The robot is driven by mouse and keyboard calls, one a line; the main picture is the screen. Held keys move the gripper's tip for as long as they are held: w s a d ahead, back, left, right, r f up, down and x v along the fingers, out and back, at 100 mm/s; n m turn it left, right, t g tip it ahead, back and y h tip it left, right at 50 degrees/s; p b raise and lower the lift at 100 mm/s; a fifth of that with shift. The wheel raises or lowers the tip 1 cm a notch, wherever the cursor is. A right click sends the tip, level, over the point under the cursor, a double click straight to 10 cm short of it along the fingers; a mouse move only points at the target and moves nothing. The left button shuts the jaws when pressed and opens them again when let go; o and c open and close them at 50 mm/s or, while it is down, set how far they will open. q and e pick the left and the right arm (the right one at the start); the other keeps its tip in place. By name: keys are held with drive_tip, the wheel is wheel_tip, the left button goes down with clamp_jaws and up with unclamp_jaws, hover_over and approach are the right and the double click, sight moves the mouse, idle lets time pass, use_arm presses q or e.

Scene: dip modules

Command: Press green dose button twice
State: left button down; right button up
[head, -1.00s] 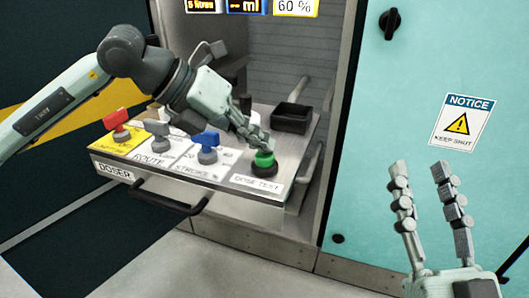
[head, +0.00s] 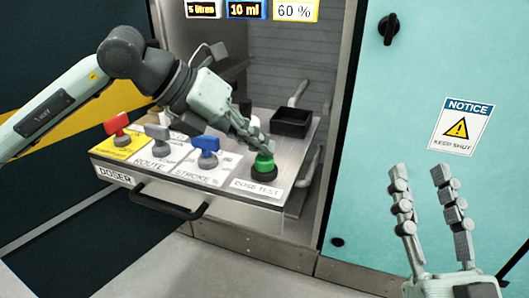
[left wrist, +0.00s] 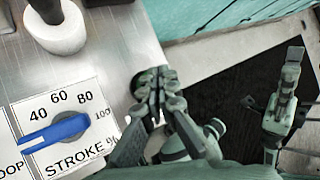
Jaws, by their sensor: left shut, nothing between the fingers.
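The green dose button (head: 264,164) sits in a black collar at the right front of the doser panel (head: 217,181), behind the label DOSE TEST. My left gripper (head: 263,145) is shut and empty. Its fingertips are right above the button; I cannot tell whether they touch it. My right gripper (head: 422,180) is open and empty in front of the turquoise door.
Red (head: 117,124), grey (head: 157,132) and blue (head: 206,145) knobs stand left of the button. A black tray (head: 291,121) sits behind it. A drawer handle (head: 168,204) juts out in front. Displays above read 5 litres, 10 ml (head: 247,9) and 60 %.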

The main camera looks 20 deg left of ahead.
sight(260, 158)
use_arm(q)
drive_tip(key=shift+r, duration=0.5)
use_arm(e)
drive_tip(key=shift+r, duration=0.3)
use_arm(q)
drive_tip(key=shift+r, duration=0.1)
use_arm(e)
drive_tip(key=shift+r, duration=0.1)
use_arm(q)
wheel_tip(260, 158, up, 5)
drive_tip(key=p, duration=0.4)
use_arm(e)
wheel_tip(260, 158, up, 4)
drive_tip(key=shift+f, duration=0.2)
drive_tip(key=shift+f, duration=0.1)
idle(0.8)
use_arm(q)
wheel_tip(260, 158, up, 4)
drive_tip(key=shift+f+b, duration=0.15)
drive_tip(key=shift+b, duration=0.4)
use_arm(e)
wheel_tip(260, 158, down, 10)
drive_tip(key=w+g+h, duration=0.1)
drive_tip(key=w+g, duration=0.1)
drive_tip(key=g, duration=0.2)
drive_tip(key=shift+d+r, duration=0.2)
drive_tip(key=shift+r, duration=0.05)
